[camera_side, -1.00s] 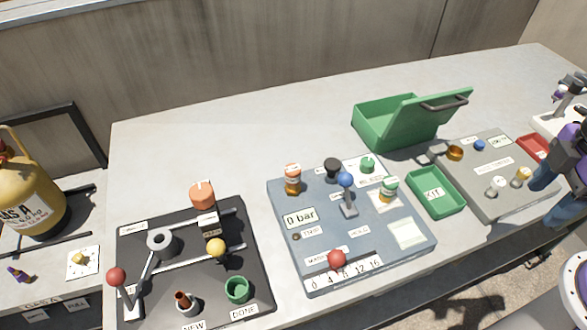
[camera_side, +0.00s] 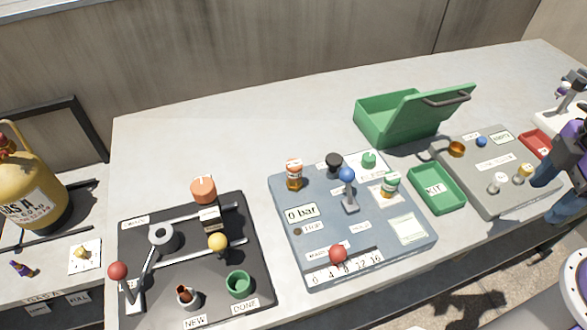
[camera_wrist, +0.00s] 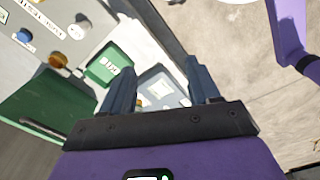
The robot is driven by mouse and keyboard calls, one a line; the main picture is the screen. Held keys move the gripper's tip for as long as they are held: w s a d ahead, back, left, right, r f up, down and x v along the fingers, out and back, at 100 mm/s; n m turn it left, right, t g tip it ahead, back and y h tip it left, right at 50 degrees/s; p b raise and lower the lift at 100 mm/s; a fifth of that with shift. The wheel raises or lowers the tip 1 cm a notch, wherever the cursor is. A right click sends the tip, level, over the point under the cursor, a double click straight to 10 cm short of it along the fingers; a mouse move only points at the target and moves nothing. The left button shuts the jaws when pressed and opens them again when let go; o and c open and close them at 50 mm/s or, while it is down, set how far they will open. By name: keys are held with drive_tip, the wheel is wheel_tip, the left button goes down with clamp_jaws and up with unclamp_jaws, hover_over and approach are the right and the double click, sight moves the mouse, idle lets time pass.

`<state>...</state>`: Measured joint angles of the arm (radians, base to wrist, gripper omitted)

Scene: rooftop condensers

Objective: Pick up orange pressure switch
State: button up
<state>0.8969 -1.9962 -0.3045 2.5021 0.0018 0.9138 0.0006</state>
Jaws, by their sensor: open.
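Two orange-topped parts show in the side view, and I cannot tell which is the pressure switch. One is a small part with an orange-and-white cap and amber body (camera_side: 294,175), upright at the back left of the blue-grey panel (camera_side: 330,225). The other is a larger plain orange cap (camera_side: 203,189) at the back of the black board (camera_side: 135,240). My gripper (camera_side: 546,198) is at the far right, well away from both. In the wrist view my gripper (camera_wrist: 160,68) is open, with nothing between its fingers.
A green box (camera_side: 380,122) with a raised lid stands behind a green KIT tray (camera_side: 437,190). A grey board (camera_side: 490,165) and red tray (camera_side: 536,145) lie near my gripper. Levers with red, blue and yellow balls rise from the panels.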

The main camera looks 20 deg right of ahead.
drive_tip(key=shift+o, duration=0.4)
wheel_tip(320, 180, up, 3)
drive_tip(key=n, duration=0.5)
hover_over(294, 163)
wheel_tip(294, 163, down, 12)
drive_tip(key=shift+a+r, duration=0.1)
drive_tip(key=shift+a, duration=0.05)
drive_tip(key=shift+d+f, duration=0.2)
drive_tip(key=shift+f, duration=2.6)
clamp_jaws()
